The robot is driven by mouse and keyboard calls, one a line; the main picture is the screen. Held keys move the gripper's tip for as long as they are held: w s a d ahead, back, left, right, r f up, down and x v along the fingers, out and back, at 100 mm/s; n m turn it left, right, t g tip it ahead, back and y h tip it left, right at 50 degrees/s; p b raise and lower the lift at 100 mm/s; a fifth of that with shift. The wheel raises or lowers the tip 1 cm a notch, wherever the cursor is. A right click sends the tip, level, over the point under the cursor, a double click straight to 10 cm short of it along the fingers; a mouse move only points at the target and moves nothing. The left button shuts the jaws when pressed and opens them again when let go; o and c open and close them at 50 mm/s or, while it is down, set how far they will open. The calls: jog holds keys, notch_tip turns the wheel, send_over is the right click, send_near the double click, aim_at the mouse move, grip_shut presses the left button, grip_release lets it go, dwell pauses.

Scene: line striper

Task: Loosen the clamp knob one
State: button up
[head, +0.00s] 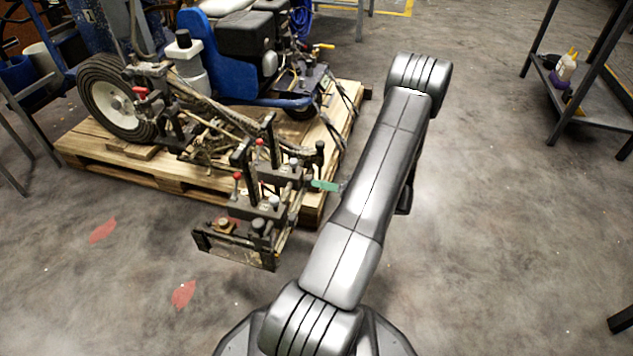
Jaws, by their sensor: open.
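The clamp assembly (265,208) of the line striper (235,60) sticks out past the front edge of the pallet. It carries several dark knobs, one at the front (258,226) and one further back (293,163), plus small red-tipped levers. I cannot tell which knob is knob one. My arm crosses the middle of the view and hides most of my gripper. A green fingertip of my gripper (325,185) shows left of the arm, close to the right side of the clamp assembly. I cannot tell whether it touches; nothing is visibly held.
The striper stands on a wooden pallet (90,148). A metal box-like frame (235,248) hangs at the clamp's front. A shelf (590,115) with bottles (566,66) stands at the right. Concrete floor with red marks (183,294) is clear at front left and right.

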aim_at(307, 181)
jog(key=p+v, duration=0.2)
jog(key=v, duration=0.9)
jog(key=shift+s, duration=0.1)
jog(key=b+x, duration=0.3)
jog(key=x, duration=1)
jog(key=shift+a, duration=0.3)
